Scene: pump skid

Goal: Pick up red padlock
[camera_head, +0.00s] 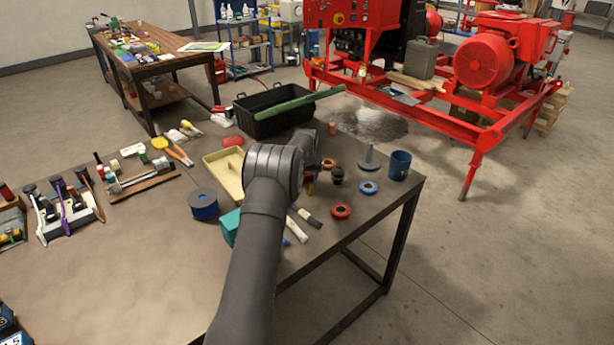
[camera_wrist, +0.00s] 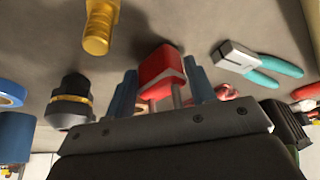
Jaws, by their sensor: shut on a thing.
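The red padlock (camera_wrist: 162,66) shows in the middle of the wrist view, its body up front and its metal shackle towards the gripper's palm. My gripper (camera_wrist: 160,82) is shut on it, with one blue finger on each side. A dark shadow lies beside the padlock on the grey-brown surface; I cannot tell whether it touches that surface.
A brass fitting (camera_wrist: 98,28), a black knob-like part (camera_wrist: 72,100) and teal-handled pliers (camera_wrist: 258,64) lie around the gripper. In the head view a black crate (camera_head: 243,112) with a green bar across it stands beyond my wrist. A blue cup (camera_head: 400,165) stands near the table's right corner.

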